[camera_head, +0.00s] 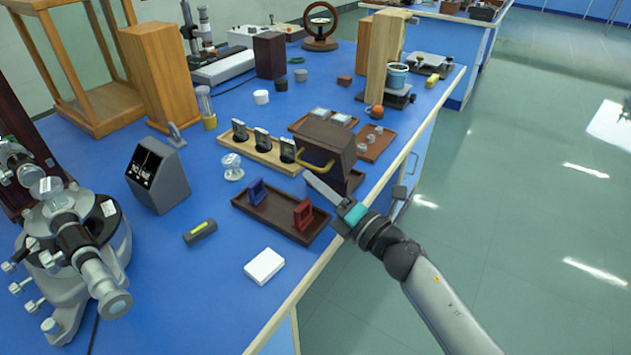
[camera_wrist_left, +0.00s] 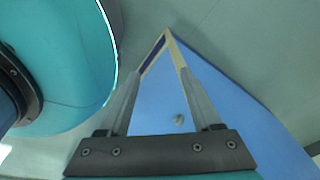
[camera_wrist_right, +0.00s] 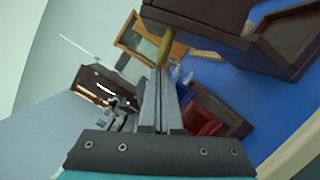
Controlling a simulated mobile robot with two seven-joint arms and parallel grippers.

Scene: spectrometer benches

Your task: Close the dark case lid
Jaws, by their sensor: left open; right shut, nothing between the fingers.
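The dark case is brown, with its lid (camera_head: 327,146) raised and tilted above the darker base (camera_head: 346,182). A brass handle (camera_head: 314,163) is on the lid's side toward me. In the right wrist view the case (camera_wrist_right: 215,18) fills the top right, and the brass handle (camera_wrist_right: 166,46) shows just past the fingertips. My right gripper (camera_head: 309,177) is shut and empty, with its tips close under the handle; I cannot tell whether they touch. My left gripper (camera_wrist_left: 168,70) shows only in the left wrist view, open and empty over the blue bench.
A tray (camera_head: 262,216) with blue and red holders lies left of my right gripper. A wooden rack (camera_head: 262,157) of dark slides and a tray (camera_head: 372,150) of small glass pieces flank the case. A white block (camera_head: 264,266) lies nearer. The bench edge is right of the case.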

